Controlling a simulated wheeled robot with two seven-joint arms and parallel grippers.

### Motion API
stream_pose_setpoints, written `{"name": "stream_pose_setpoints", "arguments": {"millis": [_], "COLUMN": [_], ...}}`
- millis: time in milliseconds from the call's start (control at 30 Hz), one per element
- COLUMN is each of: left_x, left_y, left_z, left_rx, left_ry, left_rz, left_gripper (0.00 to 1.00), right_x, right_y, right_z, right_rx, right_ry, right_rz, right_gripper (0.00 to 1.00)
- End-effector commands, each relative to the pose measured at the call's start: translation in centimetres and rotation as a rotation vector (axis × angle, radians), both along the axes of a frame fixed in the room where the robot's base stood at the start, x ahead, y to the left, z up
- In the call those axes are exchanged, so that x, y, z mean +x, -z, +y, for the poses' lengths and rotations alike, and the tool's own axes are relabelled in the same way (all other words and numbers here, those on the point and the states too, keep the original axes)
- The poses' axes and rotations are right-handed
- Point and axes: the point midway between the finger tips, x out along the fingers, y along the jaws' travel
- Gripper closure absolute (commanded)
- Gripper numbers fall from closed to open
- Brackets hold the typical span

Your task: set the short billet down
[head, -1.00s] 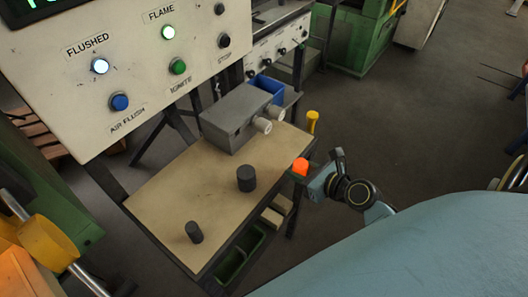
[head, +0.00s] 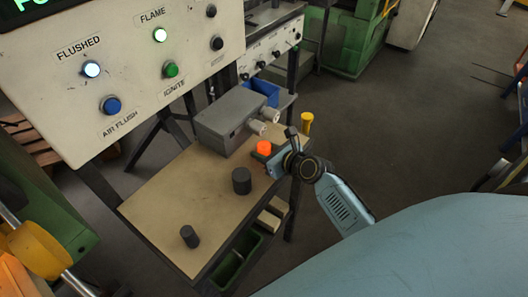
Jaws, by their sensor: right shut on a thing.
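The short billet (head: 264,147) glows bright orange in my right gripper (head: 266,154), which is shut on it. The gripper comes in from the right and is now over the far right part of the tan bench top (head: 165,205), near the grey box. Whether the billet's underside touches the bench top is hidden. A wider dark cylinder (head: 242,181) stands upright on the bench to the near left of the gripper. A slimmer dark cylinder (head: 190,237) stands nearer the front. My left gripper is not in view.
A grey box (head: 228,118) with two pale knobs stands on the bench just behind the gripper. A yellow post (head: 306,123) rises beyond the bench's right edge. A control panel (head: 125,65) rises behind. The bench's left half is mostly clear.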

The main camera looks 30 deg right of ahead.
Motion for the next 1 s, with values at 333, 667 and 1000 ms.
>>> {"name": "stream_pose_setpoints", "arguments": {"millis": [333, 667, 1000], "left_x": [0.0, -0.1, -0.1], "left_y": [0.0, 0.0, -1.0], "left_z": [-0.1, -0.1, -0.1], "left_rx": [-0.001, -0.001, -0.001], "left_ry": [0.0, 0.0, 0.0], "left_rz": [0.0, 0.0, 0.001], "left_gripper": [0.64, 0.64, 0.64], "right_x": [0.0, 0.0, -3.2], "right_y": [0.1, 0.1, -1.6], "right_z": [0.0, 0.0, -0.7], "right_rx": [-0.001, -0.001, -0.001], "right_ry": [0.0, 0.0, 0.0], "right_rz": [-0.001, -0.001, 0.0], "right_gripper": [0.56, 0.43, 0.43]}}
